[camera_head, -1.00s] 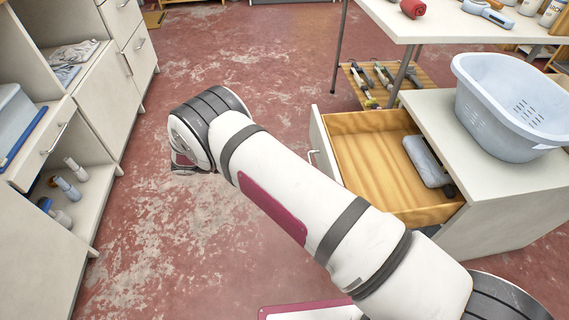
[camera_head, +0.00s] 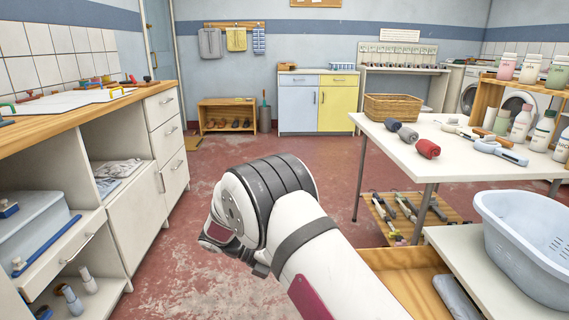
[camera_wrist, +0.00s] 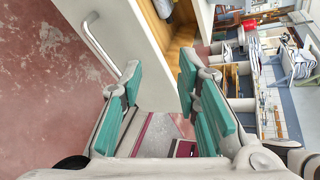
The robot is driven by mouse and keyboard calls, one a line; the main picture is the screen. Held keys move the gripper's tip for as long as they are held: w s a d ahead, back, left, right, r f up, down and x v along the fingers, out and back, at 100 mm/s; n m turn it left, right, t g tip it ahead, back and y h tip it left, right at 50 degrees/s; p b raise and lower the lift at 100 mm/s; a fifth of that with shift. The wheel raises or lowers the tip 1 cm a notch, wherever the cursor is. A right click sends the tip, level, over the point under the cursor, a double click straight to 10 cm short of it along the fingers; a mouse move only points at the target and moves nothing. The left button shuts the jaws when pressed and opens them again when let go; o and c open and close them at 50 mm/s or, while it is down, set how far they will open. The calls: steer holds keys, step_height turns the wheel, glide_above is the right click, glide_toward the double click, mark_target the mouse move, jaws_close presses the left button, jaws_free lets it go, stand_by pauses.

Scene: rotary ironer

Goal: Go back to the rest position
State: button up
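My gripper (camera_wrist: 160,72) shows in the wrist view with its two teal-padded fingers spread apart and nothing between them. Beyond the fingertips is the white front of an open drawer (camera_wrist: 128,38), with its bar handle (camera_wrist: 100,42) to the left of the fingers. I cannot tell the exact gap between fingers and drawer. In the head view my white arm reaches forward over the red floor, and its bend hides most of the gripper. The open wooden drawer (camera_head: 400,262) lies to the right of the arm, with a grey item (camera_head: 455,298) inside.
A white cabinet (camera_head: 135,205) with open shelves stands close on the left. On the right are a white table (camera_head: 470,160) with bottles and rolls, and a pale blue basket (camera_head: 525,235) on the drawer unit. Red floor (camera_head: 335,165) is clear ahead.

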steer(key=s+d+r+m+g+y, duration=0.1)
steer(key=s+d+r+m+y, duration=0.1)
steer(key=s+d+r+m, duration=0.4)
steer(key=s+d+r+m+y, duration=0.2)
steer(key=s+r+m+y, duration=0.15)
steer(key=r, duration=0.45)
steer(key=s+d+r+m+g+y, duration=0.1)
steer(key=s+d+r+m+y, duration=0.1)
steer(key=s+d+r+m, duration=0.4)
steer(key=s+m+t+y, duration=0.4)
steer(key=s+m+y, duration=0.2)
steer(key=s+m, duration=1.35)
step_height(320, 180, up, 35)
steer(key=s+n+t+p, duration=0.3)
steer(key=n+t+p, duration=0.1)
steer(key=p, duration=2.9)
steer(key=shift+r+n, duration=0.2)
steer(key=shift+n, duration=0.2)
steer(key=shift+w+a, duration=0.1)
